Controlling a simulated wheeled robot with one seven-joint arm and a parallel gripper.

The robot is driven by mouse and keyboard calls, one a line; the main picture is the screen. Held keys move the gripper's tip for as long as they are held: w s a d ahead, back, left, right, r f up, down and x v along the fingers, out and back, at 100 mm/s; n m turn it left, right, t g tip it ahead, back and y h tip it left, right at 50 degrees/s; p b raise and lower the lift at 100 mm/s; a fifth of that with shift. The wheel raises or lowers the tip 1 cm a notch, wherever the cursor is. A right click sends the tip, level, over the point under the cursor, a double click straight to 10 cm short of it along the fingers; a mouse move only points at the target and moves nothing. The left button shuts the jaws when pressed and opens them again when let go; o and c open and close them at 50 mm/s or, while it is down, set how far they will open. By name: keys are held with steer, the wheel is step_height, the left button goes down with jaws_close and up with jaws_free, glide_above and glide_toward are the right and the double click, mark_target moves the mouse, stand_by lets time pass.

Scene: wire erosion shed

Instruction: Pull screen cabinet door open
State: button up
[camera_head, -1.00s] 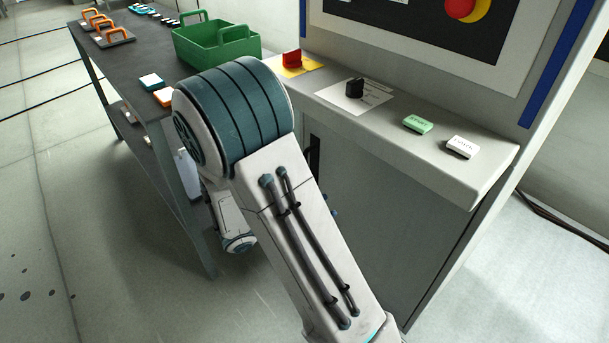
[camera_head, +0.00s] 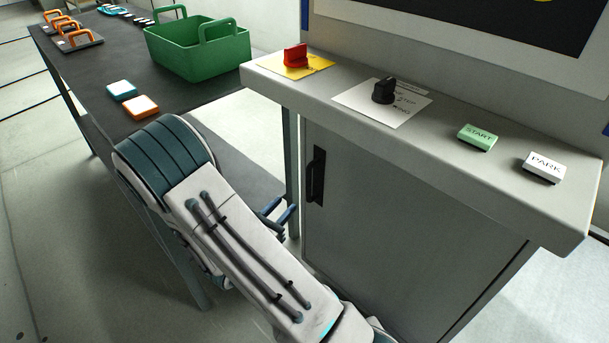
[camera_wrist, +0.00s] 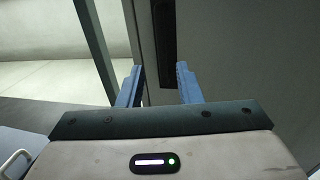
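The screen cabinet door (camera_head: 385,225) is a grey panel below the control ledge, and it looks shut. Its dark vertical handle (camera_head: 316,176) is near the door's left edge. In the wrist view the handle (camera_wrist: 164,45) runs down from the top, ahead of the gap between my fingers. My gripper (camera_head: 284,214) is just left of and below the handle in the head view. In the wrist view my gripper (camera_wrist: 160,85) is open, with two blue fingers apart and nothing between them. Whether a finger touches the door cannot be told.
The ledge (camera_head: 440,150) above the door juts out, with a red switch (camera_head: 295,56), a black knob (camera_head: 384,91), a START button (camera_head: 478,137) and a PARK button (camera_head: 544,166). A dark table (camera_head: 110,75) with a green tote (camera_head: 197,48) stands left. Floor is clear at lower left.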

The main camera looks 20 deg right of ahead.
mark_target(308, 181)
steer(key=b+x, duration=0.2)
steer(key=x, duration=1)
steer(key=shift+w+d+r, duration=0.1)
steer(key=shift+d, duration=0.3)
jaws_close()
